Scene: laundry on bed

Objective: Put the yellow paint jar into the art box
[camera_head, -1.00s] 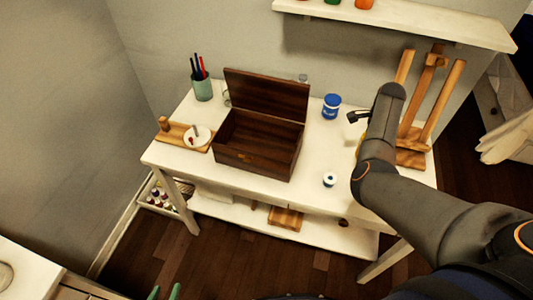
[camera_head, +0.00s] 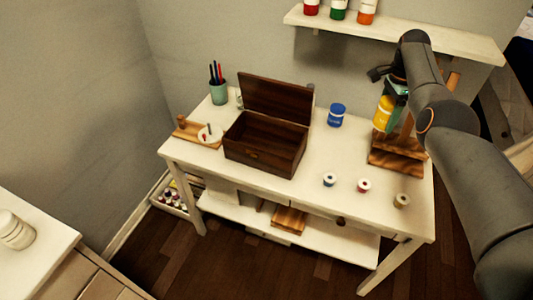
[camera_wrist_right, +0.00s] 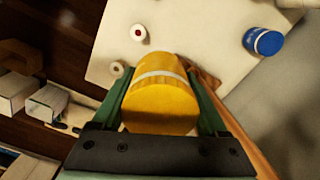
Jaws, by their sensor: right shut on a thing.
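The yellow paint jar (camera_head: 383,113) is held above the right part of the white table, in front of the wooden easel. My right gripper (camera_head: 393,95) is shut on it. In the right wrist view the yellow jar (camera_wrist_right: 160,95) sits between the green fingers, with its pale band showing. The art box (camera_head: 265,161) is a dark brown wooden box with its lid up, on the middle of the table to the left of the jar. The inside that shows looks empty. My left gripper is not in view.
A blue jar (camera_head: 336,115) stands between the box and the held jar. Small spools (camera_head: 364,185) lie along the front right. A pen cup (camera_head: 219,92) and a wooden board (camera_head: 192,132) are on the left. A wall shelf (camera_head: 400,29) with jars hangs above.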

